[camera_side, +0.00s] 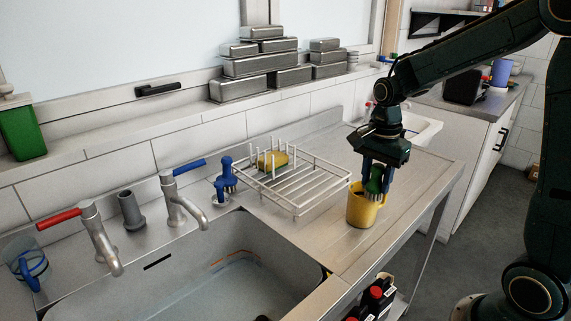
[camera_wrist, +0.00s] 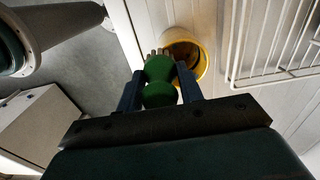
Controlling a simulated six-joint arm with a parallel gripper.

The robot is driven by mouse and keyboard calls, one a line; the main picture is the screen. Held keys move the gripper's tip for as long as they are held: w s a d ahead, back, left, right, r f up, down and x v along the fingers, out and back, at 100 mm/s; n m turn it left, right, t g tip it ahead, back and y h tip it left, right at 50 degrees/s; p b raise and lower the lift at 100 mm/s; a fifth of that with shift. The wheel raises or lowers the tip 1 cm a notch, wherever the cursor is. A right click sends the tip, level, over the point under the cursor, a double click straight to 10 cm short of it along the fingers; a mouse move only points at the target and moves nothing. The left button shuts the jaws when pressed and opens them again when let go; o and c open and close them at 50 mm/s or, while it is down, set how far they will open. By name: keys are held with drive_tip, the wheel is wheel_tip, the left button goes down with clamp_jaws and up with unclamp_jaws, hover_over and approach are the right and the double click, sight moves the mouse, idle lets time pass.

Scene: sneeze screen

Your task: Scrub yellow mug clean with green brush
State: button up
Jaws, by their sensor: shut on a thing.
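The yellow mug (camera_side: 361,207) stands upright on the metal draining board, right of the wire rack. The green brush (camera_side: 375,181) is held bristles down by my gripper (camera_side: 376,172), its head at the mug's opening. In the wrist view my gripper (camera_wrist: 160,92) is shut on the green brush (camera_wrist: 160,82), with one blue finger on each side. Its pale bristles overlap the near rim of the yellow mug (camera_wrist: 190,52) there. Dark marks show inside the mug. I cannot tell how deep the bristles reach or whether they touch the mug wall.
A wire rack (camera_side: 318,190) holding a yellow-green sponge (camera_side: 272,160) stands left of the mug. A blue brush (camera_side: 227,177) stands beside the sink (camera_side: 215,285) and its taps (camera_side: 184,205). The draining board (camera_side: 425,180) is clear right of the mug, up to its edge.

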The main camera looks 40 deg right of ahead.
drive_tip(key=shift+w+a, duration=0.25)
drive_tip(key=shift+a, duration=0.65)
drive_tip(key=shift+s+d, duration=0.2)
drive_tip(key=shift+d, duration=0.55)
drive_tip(key=shift+s+d, duration=0.25)
drive_tip(key=shift+d, duration=0.55)
drive_tip(key=shift+s+d, duration=0.2)
drive_tip(key=shift+d, duration=0.55)
drive_tip(key=shift+w+a, duration=0.2)
drive_tip(key=shift+a, duration=0.55)
drive_tip(key=shift+w+a, duration=0.25)
drive_tip(key=shift+a, duration=0.45)
drive_tip(key=shift+w+a, duration=0.2)
drive_tip(key=shift+a, duration=0.55)
drive_tip(key=shift+s+d+r, duration=0.2)
drive_tip(key=shift+d+r, duration=0.5)
drive_tip(key=shift+r, duration=0.65)
drive_tip(key=shift+s+d+r, duration=0.25)
drive_tip(key=shift+d+r, duration=0.45)
drive_tip(key=shift+r, duration=0.6)
drive_tip(key=shift+s+d+r, duration=0.2)
drive_tip(key=shift+d+r, duration=0.5)
drive_tip(key=shift+r, duration=0.65)
